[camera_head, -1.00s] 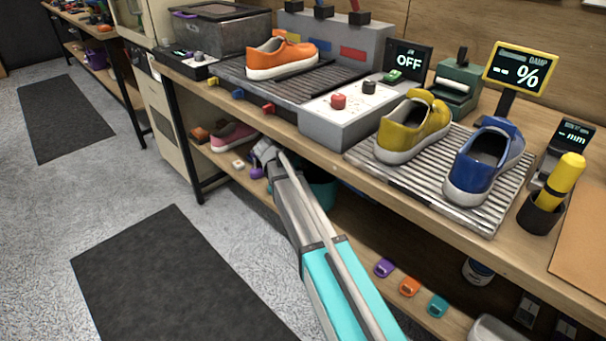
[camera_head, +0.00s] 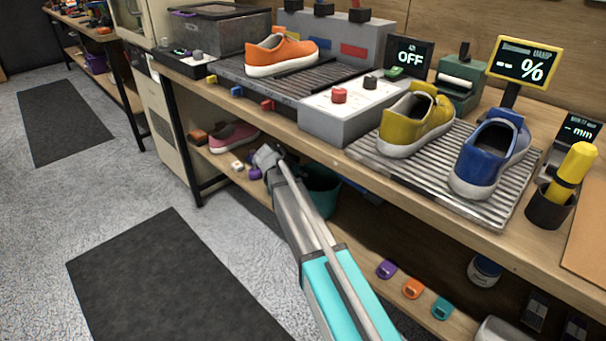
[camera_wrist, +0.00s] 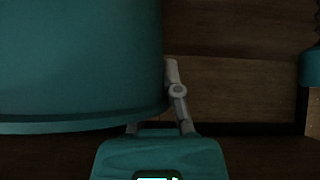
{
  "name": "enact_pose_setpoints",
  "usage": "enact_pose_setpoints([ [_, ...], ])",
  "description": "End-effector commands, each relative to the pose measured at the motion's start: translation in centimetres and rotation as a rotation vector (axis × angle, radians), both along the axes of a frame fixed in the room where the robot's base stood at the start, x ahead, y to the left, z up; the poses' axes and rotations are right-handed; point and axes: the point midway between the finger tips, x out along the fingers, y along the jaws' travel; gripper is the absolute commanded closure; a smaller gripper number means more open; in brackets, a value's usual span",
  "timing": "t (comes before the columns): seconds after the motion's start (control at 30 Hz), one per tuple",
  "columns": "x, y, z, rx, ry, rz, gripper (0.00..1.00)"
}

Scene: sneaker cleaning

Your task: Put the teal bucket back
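The teal bucket (camera_head: 323,192) is under the bench at the lower shelf, partly hidden behind my arm in the head view. In the wrist view a large teal curved wall, which looks like the bucket (camera_wrist: 75,60), fills the upper left, very close to the camera. My gripper (camera_wrist: 163,75) shows at the bottom middle of the wrist view. Its right finger lies along the bucket's right edge, and the left finger is mostly hidden by the bucket. Whether the fingers hold the bucket cannot be told. In the head view the gripper's fingers are hidden.
The bench top holds an orange shoe (camera_head: 281,53), a yellow shoe (camera_head: 412,125) and a blue shoe (camera_head: 488,160). A pink shoe (camera_head: 236,136) and several coloured clips, including an orange one (camera_head: 412,288), are on the lower shelf. A dark bench leg (camera_head: 184,130) stands left of my arm.

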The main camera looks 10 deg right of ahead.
Motion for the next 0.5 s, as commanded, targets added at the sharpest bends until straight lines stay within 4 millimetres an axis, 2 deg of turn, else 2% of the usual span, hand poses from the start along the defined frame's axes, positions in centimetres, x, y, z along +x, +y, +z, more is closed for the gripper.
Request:
enact_pose_setpoints([
  [0.03, -0.01, 0.01, 0.03, 0.000, 0.000, 0.000, 0.81],
  [0.17, -0.01, 0.02, 0.04, 0.000, 0.000, 0.000, 0.57],
  [0.5, -0.01, 0.04, 0.05, 0.000, 0.000, 0.000, 0.57],
])
